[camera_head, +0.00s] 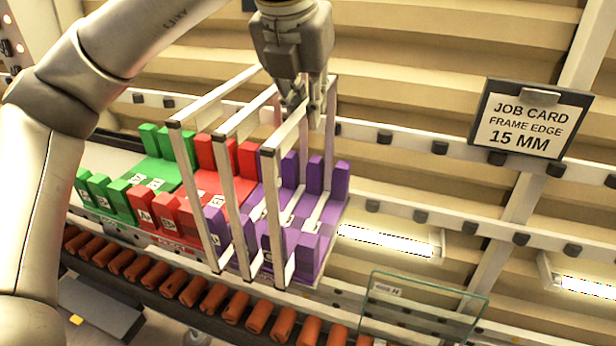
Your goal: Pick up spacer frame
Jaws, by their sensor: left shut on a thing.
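Three pale rectangular spacer frames stand upright side by side in slotted blocks: a left one (194,185), a middle one (232,190) and a right one (273,215). My left gripper (301,112) points down from the top of the view, with its fingers shut on the top bar of the right frame. The right frame's lower edge is among the purple blocks (314,210); I cannot tell if it is clear of its slot. My right gripper is not in view.
Green blocks (150,180) and red blocks (176,210) stand left of the purple ones. Orange rollers (212,299) run along the front. A job card (527,124) reading "FRAME EDGE 15 MM" hangs at upper right. A glass pane (425,308) stands at lower right.

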